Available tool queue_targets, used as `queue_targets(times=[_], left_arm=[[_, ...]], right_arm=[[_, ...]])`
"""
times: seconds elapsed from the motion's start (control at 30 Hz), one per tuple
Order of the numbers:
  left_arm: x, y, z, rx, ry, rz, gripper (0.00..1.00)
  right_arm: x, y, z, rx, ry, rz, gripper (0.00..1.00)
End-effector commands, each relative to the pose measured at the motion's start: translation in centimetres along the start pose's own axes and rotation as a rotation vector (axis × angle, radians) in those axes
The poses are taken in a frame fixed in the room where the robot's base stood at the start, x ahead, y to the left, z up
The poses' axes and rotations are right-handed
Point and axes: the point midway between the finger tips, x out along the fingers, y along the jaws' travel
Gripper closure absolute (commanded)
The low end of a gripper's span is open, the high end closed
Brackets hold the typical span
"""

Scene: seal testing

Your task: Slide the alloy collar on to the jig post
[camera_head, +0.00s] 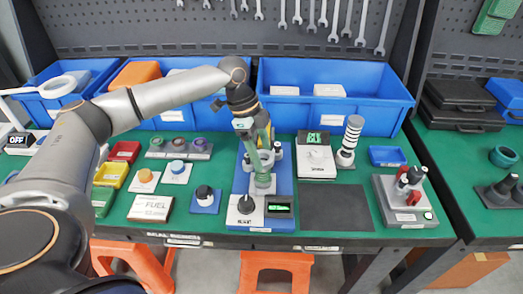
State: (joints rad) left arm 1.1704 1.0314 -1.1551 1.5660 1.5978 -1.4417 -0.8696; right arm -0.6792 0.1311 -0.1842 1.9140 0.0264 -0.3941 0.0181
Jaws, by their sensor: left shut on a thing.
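My left gripper (261,170) comes in from the left and points down over the blue jig board (286,185) in the middle of the bench. Its green fingers are shut at a small grey-green round piece (263,183), apparently the alloy collar. The piece is at the pale fixture in the board's middle. The fingers hide much of it and the jig post, so I cannot tell whether the collar is around the post or just above it. My right gripper is not in view.
The board also carries a black knob (246,204) and a small display (279,207). A white scale (316,162), a striped column (349,141) and a grey switch station (384,191) stand to the right. Blue bins (350,105) line the back. A dark mat (334,206) lies clear.

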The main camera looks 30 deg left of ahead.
Motion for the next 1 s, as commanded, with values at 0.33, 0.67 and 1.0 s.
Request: queue_targets(times=[0.33,0.67,1.0], left_arm=[[0.45,-0.02,0.11,-0.001,0.002,-0.001,1.0],[0.87,-0.03,0.28,-0.003,0.001,-0.001,1.0],[0.97,-0.03,0.35,-0.005,0.0,-0.001,1.0]], right_arm=[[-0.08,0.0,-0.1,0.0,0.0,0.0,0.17],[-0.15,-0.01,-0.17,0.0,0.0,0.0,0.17],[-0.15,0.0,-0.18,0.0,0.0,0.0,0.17]])
